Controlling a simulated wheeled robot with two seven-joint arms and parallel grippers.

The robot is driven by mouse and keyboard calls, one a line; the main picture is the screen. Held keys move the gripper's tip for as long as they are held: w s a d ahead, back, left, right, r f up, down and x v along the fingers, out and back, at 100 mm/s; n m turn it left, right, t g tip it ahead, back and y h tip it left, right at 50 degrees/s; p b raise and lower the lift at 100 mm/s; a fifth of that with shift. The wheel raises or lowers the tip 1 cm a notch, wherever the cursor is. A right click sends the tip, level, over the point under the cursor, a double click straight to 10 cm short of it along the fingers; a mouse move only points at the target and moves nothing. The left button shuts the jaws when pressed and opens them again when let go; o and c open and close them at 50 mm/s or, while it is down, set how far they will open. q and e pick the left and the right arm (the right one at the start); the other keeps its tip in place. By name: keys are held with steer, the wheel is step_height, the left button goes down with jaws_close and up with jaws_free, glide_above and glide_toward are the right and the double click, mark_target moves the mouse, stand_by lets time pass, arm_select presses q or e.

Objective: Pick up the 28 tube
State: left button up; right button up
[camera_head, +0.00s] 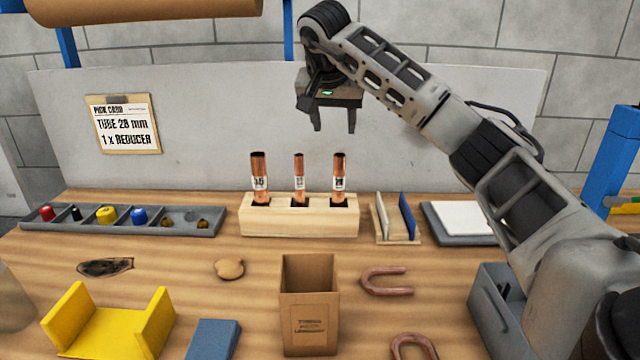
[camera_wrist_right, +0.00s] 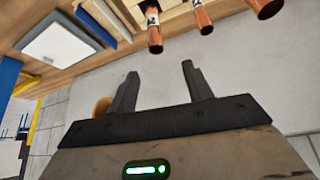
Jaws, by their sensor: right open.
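Three copper tubes stand in a wooden block (camera_head: 290,222) at the back of the bench: a left tube (camera_head: 260,170), a thinner middle tube (camera_head: 299,167) and a right tube (camera_head: 339,168). Their labels are too small for me to tell which is the 28. My right gripper (camera_head: 335,124) is open and empty, above and behind the right tube, fingers pointing down. In the right wrist view the open fingers (camera_wrist_right: 158,75) have nothing between them, and tubes (camera_wrist_right: 154,32) show beyond them at the top. My left gripper is not in view.
A pick card (camera_head: 124,125) on the back panel reads "TUBE 28 mm, 1 x REDUCER". A parts tray (camera_head: 190,228) lies left of the block; a small rack (camera_head: 398,238) and a pad (camera_head: 465,220) lie right. A cardboard box (camera_head: 309,270) and yellow cradle (camera_head: 100,325) stand in front.

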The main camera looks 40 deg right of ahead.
mark_target(340, 169)
steer(key=x, duration=0.5)
steer(key=s+x, duration=0.1)
steer(key=x, duration=0.2)
steer(key=shift+f, duration=0.15)
steer(key=shift+w+d+f+p, duration=0.1)
steer(key=shift+d+f+p, duration=0.2)
steer(key=shift+f, duration=0.15)
steer(key=x, duration=0.2)
steer(key=p+x, duration=0.1)
steer(key=x, duration=0.1)
steer(key=shift+a+f, duration=0.25)
steer(key=shift+a, duration=0.1)
steer(key=shift+w+d+f, duration=0.15)
steer(key=shift+d+f, duration=0.05)
steer(key=shift+f, duration=0.25)
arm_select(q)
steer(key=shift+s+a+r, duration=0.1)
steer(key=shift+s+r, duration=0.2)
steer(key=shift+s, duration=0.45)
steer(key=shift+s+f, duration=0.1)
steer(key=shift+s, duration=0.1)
arm_select(e)
jaws_close()
